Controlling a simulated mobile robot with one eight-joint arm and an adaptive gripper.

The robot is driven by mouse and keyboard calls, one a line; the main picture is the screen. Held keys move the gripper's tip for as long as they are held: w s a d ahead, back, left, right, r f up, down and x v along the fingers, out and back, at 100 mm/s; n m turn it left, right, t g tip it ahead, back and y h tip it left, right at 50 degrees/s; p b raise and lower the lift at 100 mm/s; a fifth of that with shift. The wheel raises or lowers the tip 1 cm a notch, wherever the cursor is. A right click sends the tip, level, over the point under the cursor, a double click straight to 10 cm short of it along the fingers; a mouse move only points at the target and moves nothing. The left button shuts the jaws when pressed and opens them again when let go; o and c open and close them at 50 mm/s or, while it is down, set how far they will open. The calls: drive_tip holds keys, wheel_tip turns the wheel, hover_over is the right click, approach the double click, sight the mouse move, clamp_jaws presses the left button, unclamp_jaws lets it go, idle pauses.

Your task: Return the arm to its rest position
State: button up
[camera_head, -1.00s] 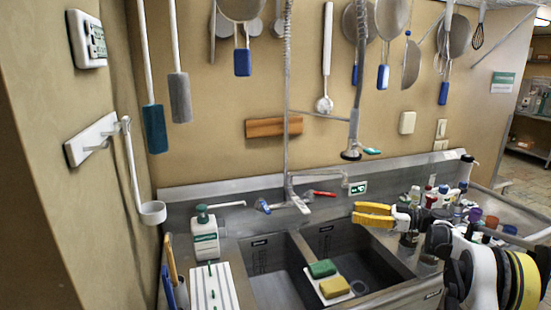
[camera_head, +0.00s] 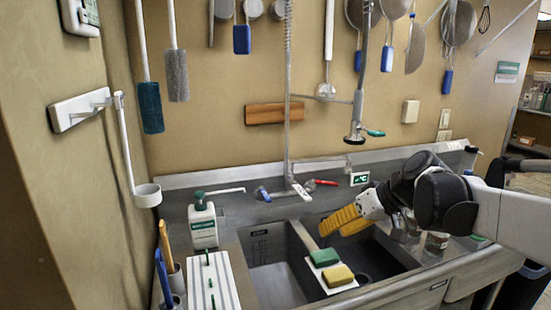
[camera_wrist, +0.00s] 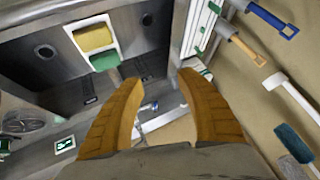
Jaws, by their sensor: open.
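My gripper (camera_head: 337,221) has yellow fingers and hangs over the double steel sink, left of my arm in the head view. In the wrist view my gripper (camera_wrist: 160,112) shows its two fingers spread apart with nothing between them. My arm reaches in from the right, bent at a black joint, and hides part of the counter's right side.
A green sponge (camera_head: 324,257) and a yellow sponge (camera_head: 338,275) sit on a white holder at the sink divider, close below my gripper. A soap bottle (camera_head: 203,226) stands left of the sink. A spray hose (camera_head: 356,130) and several utensils hang at the back wall.

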drive_tip(key=s+d+f+m+h+b, duration=0.1)
drive_tip(key=s+f+h, duration=0.1)
drive_tip(key=s+f, duration=0.2)
drive_tip(key=s+d+f+m+t+h+b, duration=0.1)
drive_tip(key=s+f, duration=0.3)
drive_tip(key=s, duration=0.7)
drive_tip(key=s+d+f+m+t+h+b, duration=0.1)
drive_tip(key=s+d+f+m+h, duration=0.1)
drive_tip(key=s, duration=0.6)
wheel_tip(320, 180, down, 2)
drive_tip(key=shift+d+f+h+b, duration=0.25)
drive_tip(key=shift+h+b, duration=0.1)
drive_tip(key=shift+h, duration=0.45)
